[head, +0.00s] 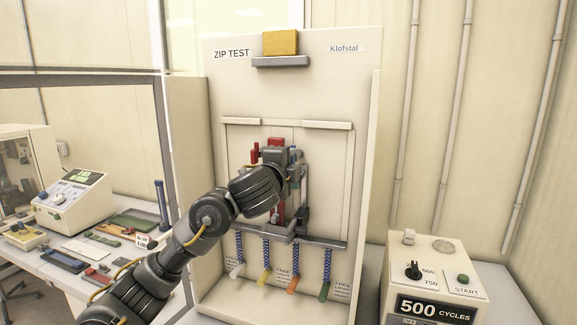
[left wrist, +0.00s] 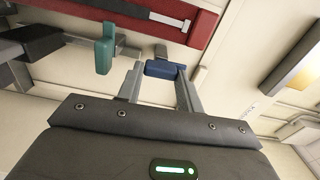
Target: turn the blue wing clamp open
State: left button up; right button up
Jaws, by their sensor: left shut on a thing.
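The blue wing clamp (left wrist: 160,69) shows in the left wrist view, between the two finger tips of my left gripper (left wrist: 159,76). The fingers are shut on it, one on each side. In the head view my left gripper (head: 284,162) is at the fixture on the front of the zip test machine (head: 225,90), and the arm hides much of that fixture. I cannot make out the blue clamp clearly there. My right gripper is in neither view.
A teal clamp piece (left wrist: 104,50) stands close left of my fingers, with a red bar (left wrist: 155,18) beyond. Below the fixture, blue coiled cords (head: 266,252) hang with coloured ends. A cycle counter box (head: 440,275) stands at the right, a cluttered bench (head: 75,270) at the left.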

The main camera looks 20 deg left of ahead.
pick_arm(q)
jog(key=shift+m, duration=0.4)
jog(key=o, duration=1)
jog(key=s+p, duration=0.1)
jog(key=s, duration=0.2)
jog(key=s+p, duration=0.2)
jog(key=s, duration=0.2)
jog(key=s+p, duration=0.2)
jog(key=s, duration=0.1)
jog(key=shift+s+a, duration=0.35)
jog(key=shift+s, duration=0.05)
